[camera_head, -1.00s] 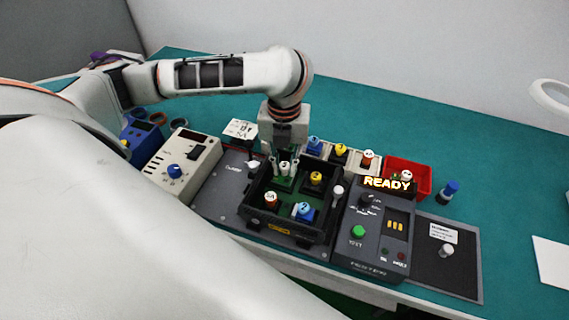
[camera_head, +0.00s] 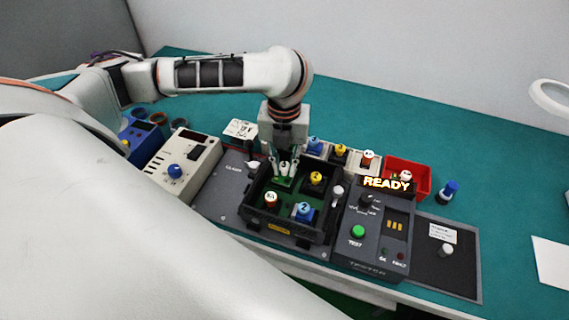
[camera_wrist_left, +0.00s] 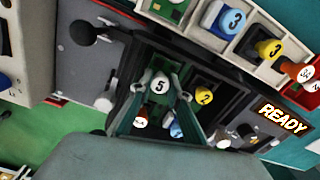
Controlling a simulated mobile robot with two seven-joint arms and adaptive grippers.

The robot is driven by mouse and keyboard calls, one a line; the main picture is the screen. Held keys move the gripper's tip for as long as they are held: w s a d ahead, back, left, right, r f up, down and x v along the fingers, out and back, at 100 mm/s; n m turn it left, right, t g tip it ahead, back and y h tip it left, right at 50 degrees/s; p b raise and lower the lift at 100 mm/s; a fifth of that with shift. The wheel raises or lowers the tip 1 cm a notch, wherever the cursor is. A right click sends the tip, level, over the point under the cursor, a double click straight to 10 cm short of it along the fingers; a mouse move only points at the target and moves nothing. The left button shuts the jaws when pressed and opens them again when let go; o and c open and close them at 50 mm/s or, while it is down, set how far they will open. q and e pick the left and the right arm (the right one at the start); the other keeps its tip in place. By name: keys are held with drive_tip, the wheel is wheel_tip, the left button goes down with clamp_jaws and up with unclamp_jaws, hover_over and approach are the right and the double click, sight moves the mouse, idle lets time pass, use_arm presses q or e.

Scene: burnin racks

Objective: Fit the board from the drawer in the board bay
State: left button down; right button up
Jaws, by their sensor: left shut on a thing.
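My left gripper (camera_head: 285,165) points down at the back left of a dark open-topped box with compartments (camera_head: 258,222), which appears to be the board bay. In the left wrist view the gripper (camera_wrist_left: 163,92) is shut on a green board's white knob marked 5 (camera_wrist_left: 160,84). The green board (camera_head: 284,182) is at the back-left compartment; its lower edge is hidden, so I cannot tell whether it is seated. The other compartments hold pieces with a yellow knob (camera_head: 316,177), a red-and-white knob (camera_head: 271,200) and a blue knob (camera_head: 304,209). My right gripper is not in view.
A tester with a lit READY sign (camera_head: 387,184) and a green button (camera_head: 358,231) stands right of the box. A row of knobbed boards (camera_head: 341,151) and a red bin (camera_head: 421,177) are behind. A cream instrument (camera_head: 184,167) stands left. The teal table behind is clear.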

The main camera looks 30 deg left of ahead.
use_arm(q)
drive_tip(key=shift+f, duration=0.5)
idle(0.9)
drive_tip(key=c, duration=1.8)
unclamp_jaws()
drive_tip(key=shift+c, duration=0.2)
drive_tip(key=shift+r, duration=2.5)
drive_tip(key=shift+r, duration=1.95)
